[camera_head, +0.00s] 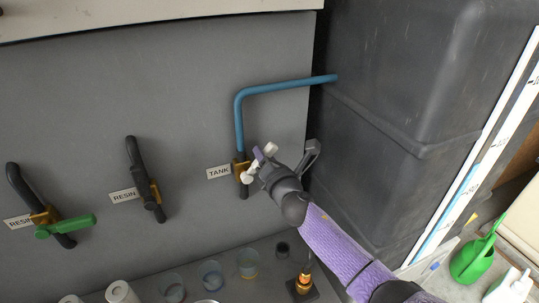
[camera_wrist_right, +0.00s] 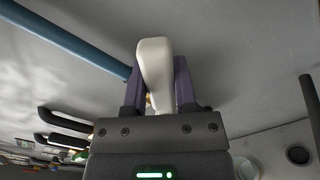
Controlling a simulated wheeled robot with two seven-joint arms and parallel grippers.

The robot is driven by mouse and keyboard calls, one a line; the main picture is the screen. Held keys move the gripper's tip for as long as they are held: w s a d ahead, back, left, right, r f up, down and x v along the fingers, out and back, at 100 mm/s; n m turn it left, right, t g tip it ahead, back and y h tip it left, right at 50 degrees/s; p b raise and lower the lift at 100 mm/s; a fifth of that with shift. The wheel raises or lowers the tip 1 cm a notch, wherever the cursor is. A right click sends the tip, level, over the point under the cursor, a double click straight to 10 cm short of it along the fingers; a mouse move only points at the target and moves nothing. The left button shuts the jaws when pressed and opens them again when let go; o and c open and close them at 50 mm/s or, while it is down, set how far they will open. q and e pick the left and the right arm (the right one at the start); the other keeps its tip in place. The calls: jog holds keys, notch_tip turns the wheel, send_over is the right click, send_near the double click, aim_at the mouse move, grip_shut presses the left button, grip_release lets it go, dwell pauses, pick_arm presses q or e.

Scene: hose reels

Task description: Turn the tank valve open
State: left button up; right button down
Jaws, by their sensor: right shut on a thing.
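The tank valve has a brass body (camera_head: 240,168) below a blue pipe (camera_head: 240,115), beside a TANK label (camera_head: 218,172). Its white handle (camera_head: 249,174) shows next to my right gripper in the head view. My right gripper (camera_head: 262,160) is at the valve, its purple fingers shut on the handle. In the right wrist view the white handle (camera_wrist_right: 154,72) stands between the two purple fingers (camera_wrist_right: 155,90). The gripper hides part of the valve, so the handle's exact angle is hard to tell. My left gripper is not in view.
Two RESIN valves with black pipes (camera_head: 137,160) are to the left, one with a green handle (camera_head: 70,226). A large dark tank (camera_head: 400,110) stands close on the right. Cups (camera_head: 210,274) and a small brass item (camera_head: 303,283) stand on the shelf below.

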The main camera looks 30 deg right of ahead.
jog(key=n, duration=0.1)
jog(key=a+r+n+p, duration=0.1)
jog(key=n, duration=0.1)
jog(key=a+n+p, duration=0.1)
jog(key=shift+a+r, duration=0.2)
jog(key=shift+r, duration=0.05)
jog(key=a+n, duration=0.1)
jog(key=n+p, duration=0.1)
jog(key=n, duration=0.1)
jog(key=shift+w+a+r, duration=0.1)
jog(key=shift+a, duration=0.25)
jog(key=shift+a+n+p, duration=0.2)
jog(key=shift+n+p, duration=0.15)
jog(key=shift+n, duration=0.25)
jog(key=shift+c, duration=2)
grip_release()
jog(key=shift+a, duration=0.1)
